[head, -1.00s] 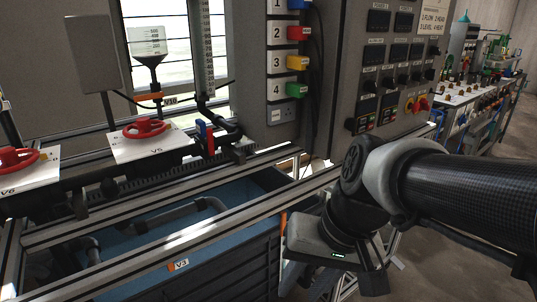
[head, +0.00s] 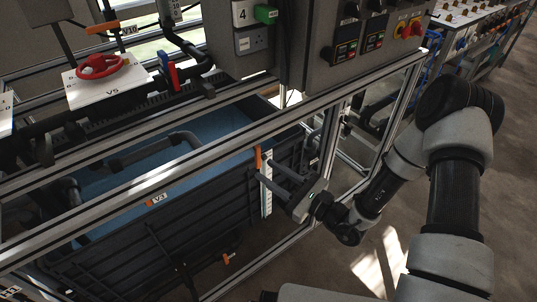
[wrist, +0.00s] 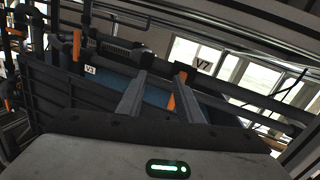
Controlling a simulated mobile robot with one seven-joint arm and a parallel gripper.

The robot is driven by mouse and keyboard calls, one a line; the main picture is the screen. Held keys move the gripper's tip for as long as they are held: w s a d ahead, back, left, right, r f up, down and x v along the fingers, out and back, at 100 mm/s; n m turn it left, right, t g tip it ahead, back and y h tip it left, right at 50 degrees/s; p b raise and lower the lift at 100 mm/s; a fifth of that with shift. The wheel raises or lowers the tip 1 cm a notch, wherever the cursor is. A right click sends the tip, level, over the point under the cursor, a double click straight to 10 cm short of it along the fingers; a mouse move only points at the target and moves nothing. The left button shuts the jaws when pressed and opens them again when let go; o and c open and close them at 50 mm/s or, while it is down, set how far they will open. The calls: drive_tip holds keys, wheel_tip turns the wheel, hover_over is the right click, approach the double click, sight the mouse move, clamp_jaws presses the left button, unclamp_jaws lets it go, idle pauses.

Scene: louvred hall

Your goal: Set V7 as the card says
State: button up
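The V7 label (wrist: 204,65) shows in the wrist view on a dark pipe, right of my fingertips. An orange lever (wrist: 171,103) stands close beside it, partly covered by my right finger. In the head view an upright orange piece (head: 258,158), seemingly the same lever, is at the tank's right end. My gripper (head: 265,170) reaches toward it from the right; it also shows in the wrist view (wrist: 162,68). Its two fingers are apart with nothing clearly held. Contact with the lever cannot be told. The card's text is not readable now.
The blue tank (head: 150,155) lies behind silver frame rails (head: 200,160). The V5 red handwheel (head: 101,66) is at upper left. The control panel (head: 360,35) stands above right. Floor at right is open.

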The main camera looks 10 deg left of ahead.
sight(259, 163)
wheel_tip(259, 163, down, 6)
drive_tip(key=w+d+m+t+h, duration=0.2)
drive_tip(key=m+t+h, duration=0.1)
drive_tip(key=m, duration=0.1)
drive_tip(key=b+x, duration=0.2)
drive_tip(key=x, duration=0.6)
drive_tip(key=shift+w, duration=0.15)
drive_tip(key=shift+w+a+r, duration=0.15)
drive_tip(key=shift+w+a, duration=0.25)
drive_tip(key=shift+a, duration=0.05)
drive_tip(key=shift+c, duration=0.2)
clamp_jaws()
idle(0.5)
